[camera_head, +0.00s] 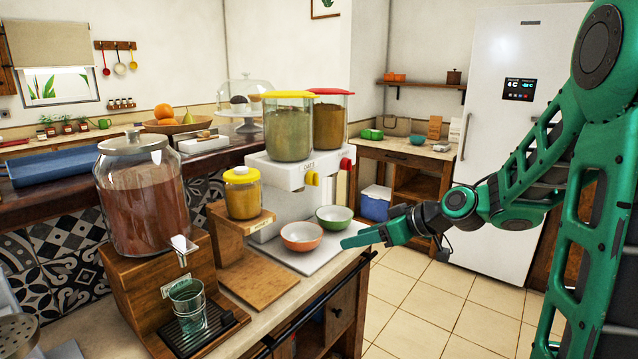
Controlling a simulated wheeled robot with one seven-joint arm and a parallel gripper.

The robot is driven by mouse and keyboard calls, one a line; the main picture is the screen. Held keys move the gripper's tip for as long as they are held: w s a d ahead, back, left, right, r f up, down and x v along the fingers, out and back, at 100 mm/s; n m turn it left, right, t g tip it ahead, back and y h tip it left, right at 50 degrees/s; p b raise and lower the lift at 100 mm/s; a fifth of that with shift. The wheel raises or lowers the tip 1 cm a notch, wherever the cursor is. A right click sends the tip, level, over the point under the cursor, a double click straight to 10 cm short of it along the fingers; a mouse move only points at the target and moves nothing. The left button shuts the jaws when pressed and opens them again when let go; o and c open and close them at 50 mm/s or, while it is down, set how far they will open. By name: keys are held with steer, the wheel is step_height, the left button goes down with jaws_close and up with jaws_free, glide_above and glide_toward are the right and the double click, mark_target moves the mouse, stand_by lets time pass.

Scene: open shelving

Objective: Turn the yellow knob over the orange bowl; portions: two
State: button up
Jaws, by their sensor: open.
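The yellow knob (312,178) is on the front of a white two-container dispenser (283,182), below the yellow-lidded container (288,130). The orange bowl (301,239) stands upright below the yellow knob on a pale tray (322,253). Its inside looks empty from here. My gripper (349,241) is open and empty, to the right of the orange bowl and lower than the knob, near the tray's right edge. It is apart from the knob. I see it side-on, so the gap between its fingers is hard to make out.
A red knob (346,163) is right of the yellow one, with a green bowl (334,216) below it. A yellow-lidded jar (242,195) stands on a wooden stand left of the bowls. A large glass drink jar (143,195) is further left. The tiled floor (420,300) is open.

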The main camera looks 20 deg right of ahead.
steer(key=w+r+t+y, duration=0.2)
steer(key=w+r+t, duration=0.1)
steer(key=w+r, duration=0.2)
steer(key=t+y, duration=0.2)
steer(key=t, duration=0.1)
glide_toward(318, 179)
steer(key=shift+n, duration=0.4)
steer(key=x, duration=0.9)
steer(key=shift+w+r, duration=0.1)
steer(key=c, duration=1)
